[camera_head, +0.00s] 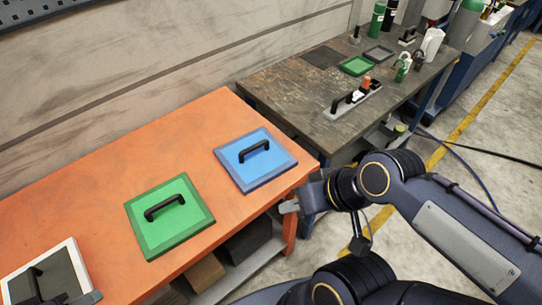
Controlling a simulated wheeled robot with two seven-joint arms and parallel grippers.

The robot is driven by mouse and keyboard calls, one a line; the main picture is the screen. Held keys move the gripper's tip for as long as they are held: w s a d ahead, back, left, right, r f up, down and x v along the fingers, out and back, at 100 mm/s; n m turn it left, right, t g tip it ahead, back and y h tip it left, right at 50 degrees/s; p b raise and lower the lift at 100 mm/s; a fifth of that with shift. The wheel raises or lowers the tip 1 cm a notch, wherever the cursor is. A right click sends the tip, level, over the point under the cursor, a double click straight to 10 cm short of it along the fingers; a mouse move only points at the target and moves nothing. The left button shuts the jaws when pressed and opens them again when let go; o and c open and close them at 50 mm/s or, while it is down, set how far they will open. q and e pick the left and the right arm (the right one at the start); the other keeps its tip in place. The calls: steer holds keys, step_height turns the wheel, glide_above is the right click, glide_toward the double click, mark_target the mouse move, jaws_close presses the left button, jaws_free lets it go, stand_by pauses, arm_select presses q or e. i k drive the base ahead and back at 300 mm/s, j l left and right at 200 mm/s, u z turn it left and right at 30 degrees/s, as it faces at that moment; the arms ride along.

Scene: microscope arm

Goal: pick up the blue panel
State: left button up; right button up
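The blue panel (272,170) lies flat near the right end of the orange table. It has a darker blue border and a black arched handle (254,151) on top. My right gripper (290,207) is just past the table's front right edge, to the lower right of the blue panel and apart from it. Its finger opening cannot be made out, and nothing shows held in it. A small grey and black part (88,298) at the bottom left edge may be my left gripper, mostly cut off by the frame.
A green panel (182,225) with a black handle lies left of the blue one on the orange table (95,185). A white-framed dark panel (68,262) lies at the lower left. A dark workbench (275,85) with tools and bottles stands behind right. Boxes sit beneath the orange table.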

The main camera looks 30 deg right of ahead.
mark_target(253, 160)
steer(key=z, duration=0.8)
steer(key=u, duration=0.8)
steer(key=l+u, duration=0.25)
steer(key=u, duration=0.15)
steer(key=l+u, duration=0.25)
steer(key=u, duration=0.15)
steer(key=l+u, duration=0.2)
steer(key=u, duration=0.25)
steer(key=k+l+u, duration=0.1)
steer(key=u, duration=0.3)
steer(key=k+l+u, duration=0.15)
steer(key=l, duration=0.3)
steer(key=k+l+u, duration=0.1)
steer(key=k+l, duration=0.3)
steer(key=k+l+u, duration=0.15)
steer(key=k+l, duration=0.15)
steer(key=l, duration=0.2)
